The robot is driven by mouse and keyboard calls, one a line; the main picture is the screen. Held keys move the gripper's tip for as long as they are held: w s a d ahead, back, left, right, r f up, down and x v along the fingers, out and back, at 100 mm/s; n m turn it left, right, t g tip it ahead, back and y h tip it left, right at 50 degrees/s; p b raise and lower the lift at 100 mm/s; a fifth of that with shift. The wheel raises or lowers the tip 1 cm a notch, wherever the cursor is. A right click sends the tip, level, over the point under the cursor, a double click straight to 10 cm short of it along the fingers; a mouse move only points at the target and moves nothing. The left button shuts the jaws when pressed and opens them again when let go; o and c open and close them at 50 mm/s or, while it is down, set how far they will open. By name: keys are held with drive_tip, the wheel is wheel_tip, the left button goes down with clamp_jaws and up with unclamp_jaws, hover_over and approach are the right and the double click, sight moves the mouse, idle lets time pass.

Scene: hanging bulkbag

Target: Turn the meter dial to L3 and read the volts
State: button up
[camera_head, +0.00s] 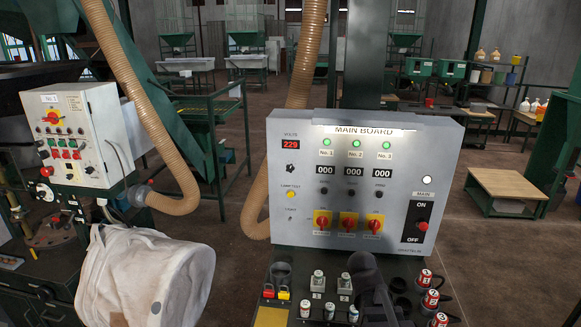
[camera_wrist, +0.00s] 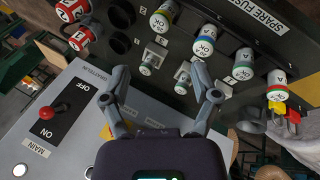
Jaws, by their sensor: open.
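The main board (camera_head: 435,150) is a pale grey panel facing me in the head view. Its red volts display (camera_head: 291,144) reads 229. The meter dial (camera_head: 291,170) is a small black knob just below the display; its marks are too small to read. My gripper (camera_head: 368,275) is a dark shape low in front of the board, right of and below the dial. In the wrist view my gripper (camera_wrist: 159,72) is open and empty, with its fingers spread over the spare fuse shelf (camera_wrist: 130,18). The dial does not show in the wrist view.
Red-yellow rotary switches (camera_head: 348,222) and the main switch (camera_head: 421,222) project from the board. A hose (camera_head: 300,70) and white bag (camera_head: 140,275) are to the left.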

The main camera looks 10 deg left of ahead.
drive_tip(key=w+a+r+n+t+h+p, duration=0.2)
drive_tip(key=w+a+r+n+t, duration=0.25)
drive_tip(key=w+r, duration=0.35)
drive_tip(key=n+t+y+p, duration=0.45)
drive_tip(key=n+t, duration=0.55)
drive_tip(key=n, duration=0.9)
approach(290, 169)
drive_tip(key=s, duration=0.4)
drive_tip(key=shift+w+y, duration=0.15)
drive_tip(key=shift+y, duration=0.2)
drive_tip(key=shift+w+d, duration=0.1)
drive_tip(key=w, duration=1.3)
drive_tip(key=shift+w+d, duration=0.25)
drive_tip(key=shift+w, duration=0.1)
